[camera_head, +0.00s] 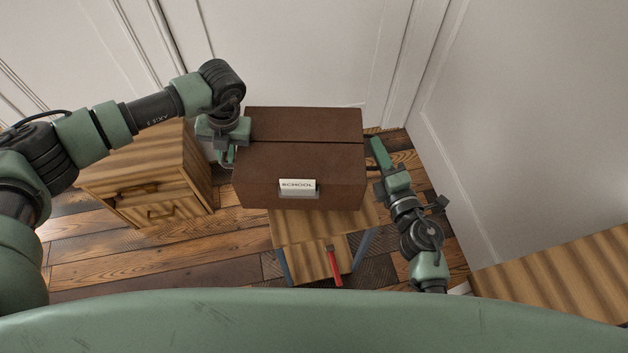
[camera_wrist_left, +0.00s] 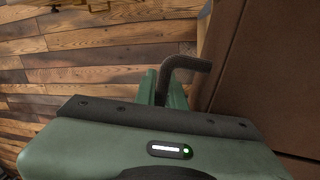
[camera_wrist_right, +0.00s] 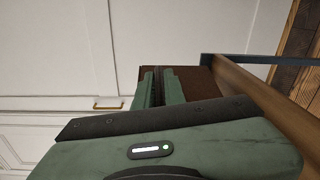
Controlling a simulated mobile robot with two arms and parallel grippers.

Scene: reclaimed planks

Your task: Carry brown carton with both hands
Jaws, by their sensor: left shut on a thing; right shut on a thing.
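The brown carton (camera_head: 300,165), with a white label reading "SCHOOL" on its front, is upright between my two grippers. My left gripper (camera_head: 228,158) is at its left side, shut on a dark bent handle that shows in the left wrist view (camera_wrist_left: 187,66). The carton's side (camera_wrist_left: 265,75) fills the right of that view. My right gripper (camera_head: 376,156) is at the carton's right side, shut on it. In the right wrist view the fingers (camera_wrist_right: 160,85) cover the grip point, and brown carton surface (camera_wrist_right: 195,82) shows behind them.
A small wooden table (camera_head: 300,232) with blue legs and a red part is below the carton; I cannot tell whether they touch. A wooden drawer cabinet (camera_head: 150,180) stands left. Another wooden surface (camera_head: 560,275) is at lower right. White walls close off the back and right.

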